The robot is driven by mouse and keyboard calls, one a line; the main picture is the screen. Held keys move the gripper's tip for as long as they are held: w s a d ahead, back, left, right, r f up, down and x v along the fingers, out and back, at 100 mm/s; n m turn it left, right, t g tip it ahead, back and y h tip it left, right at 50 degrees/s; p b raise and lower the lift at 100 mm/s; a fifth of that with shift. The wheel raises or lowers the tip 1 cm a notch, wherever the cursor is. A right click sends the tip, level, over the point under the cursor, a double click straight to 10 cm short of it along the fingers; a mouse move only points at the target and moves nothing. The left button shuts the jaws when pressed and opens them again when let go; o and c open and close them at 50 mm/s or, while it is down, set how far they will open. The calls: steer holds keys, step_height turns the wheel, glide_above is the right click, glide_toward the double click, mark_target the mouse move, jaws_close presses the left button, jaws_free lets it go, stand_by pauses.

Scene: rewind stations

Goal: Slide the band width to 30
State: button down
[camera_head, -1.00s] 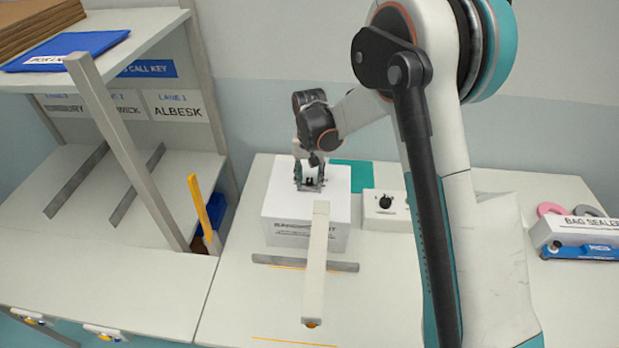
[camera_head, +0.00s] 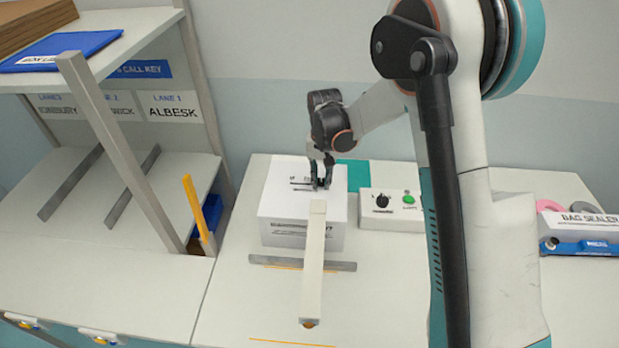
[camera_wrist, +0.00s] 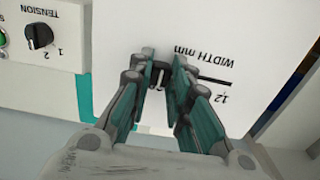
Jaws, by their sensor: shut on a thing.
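The band width slider is on top of a white box (camera_head: 300,235). In the wrist view its dark slot (camera_wrist: 215,79) runs by the upside-down label "WIDTH mm", with "12" near the right end. My gripper (camera_head: 322,184) is over the top of the box, pointing down. In the wrist view my gripper (camera_wrist: 163,58) has its two fingers closed on the small dark slider knob (camera_wrist: 160,72). The fingers hide most of the knob and the scale beyond it, so I cannot read its setting or see a 30.
Right of the box stands a control box (camera_head: 390,208) with a black TENSION dial (camera_head: 381,200) and a green button (camera_head: 409,199). A pale bar (camera_head: 313,265) stands in front of the box. A shelf unit (camera_head: 130,155) is at left, a bag sealer (camera_head: 582,226) at far right.

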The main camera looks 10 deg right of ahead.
mark_target(323, 179)
steer(key=shift+d, duration=0.15)
steer(key=c, duration=1.5)
jaws_free()
steer(key=shift+d, duration=0.15)
step_height(323, 179, up, 12)
steer(key=shift+s, duration=0.1)
